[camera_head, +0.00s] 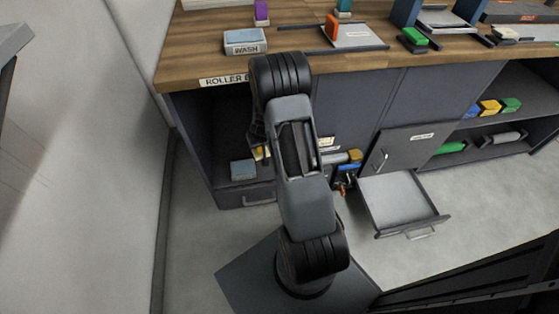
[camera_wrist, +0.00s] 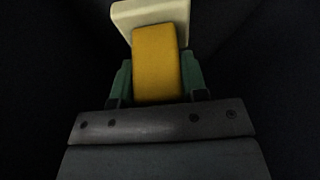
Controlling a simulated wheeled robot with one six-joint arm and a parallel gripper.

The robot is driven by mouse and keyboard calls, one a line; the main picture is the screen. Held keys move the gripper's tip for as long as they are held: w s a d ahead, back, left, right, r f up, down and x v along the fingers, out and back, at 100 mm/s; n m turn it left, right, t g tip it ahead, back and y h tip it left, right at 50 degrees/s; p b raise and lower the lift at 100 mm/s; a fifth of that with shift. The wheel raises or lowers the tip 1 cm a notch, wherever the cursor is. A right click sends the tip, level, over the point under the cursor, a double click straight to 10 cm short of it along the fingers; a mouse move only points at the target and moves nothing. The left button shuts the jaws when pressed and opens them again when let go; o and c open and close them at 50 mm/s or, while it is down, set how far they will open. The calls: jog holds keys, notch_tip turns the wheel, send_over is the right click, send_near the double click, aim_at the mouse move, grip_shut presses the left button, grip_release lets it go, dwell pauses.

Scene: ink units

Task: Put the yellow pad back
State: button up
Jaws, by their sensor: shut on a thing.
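My gripper (camera_wrist: 158,85) is shut on the yellow pad (camera_wrist: 156,60), which sits between its green fingertips in the wrist view. A cream block (camera_wrist: 150,14) shows at the pad's far end; I cannot tell whether it is part of the pad. In the head view my gripper (camera_head: 258,145) is low at the left, in front of the dark opening under the counter. Only a small yellow patch (camera_head: 262,153) shows there, and my arm covers much of that opening. The surroundings in the wrist view are too dark to read.
A blue-grey box (camera_head: 242,169) sits low in the left bay. An open drawer (camera_head: 400,202) and a grey door panel (camera_head: 405,148) stand to the right of my arm. Blue, yellow (camera_head: 489,107) and green blocks lie on the right shelf. The WASH box (camera_head: 245,41) is on the counter (camera_head: 205,58).

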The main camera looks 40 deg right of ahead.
jog(key=s+d+f+m, duration=0.2)
jog(key=d, duration=0.4)
jog(key=shift+h, duration=0.4)
jog(key=shift+s+d+f+b, duration=0.1)
jog(key=shift+d+f+b, duration=0.1)
jog(key=shift+f+b, duration=1.35)
jog(key=shift+s+d+f+b, duration=0.15)
jog(key=shift+f+b, duration=1.35)
jog(key=shift+f, duration=0.15)
jog(key=shift+s+d+f+b, duration=0.1)
jog(key=shift+d+f+b, duration=0.1)
jog(key=shift+f+b, duration=1.35)
jog(key=shift+f, duration=0.1)
jog(key=shift+f, duration=0.1)
jog(key=o, duration=0.8)
jog(key=shift+o, duration=0.2)
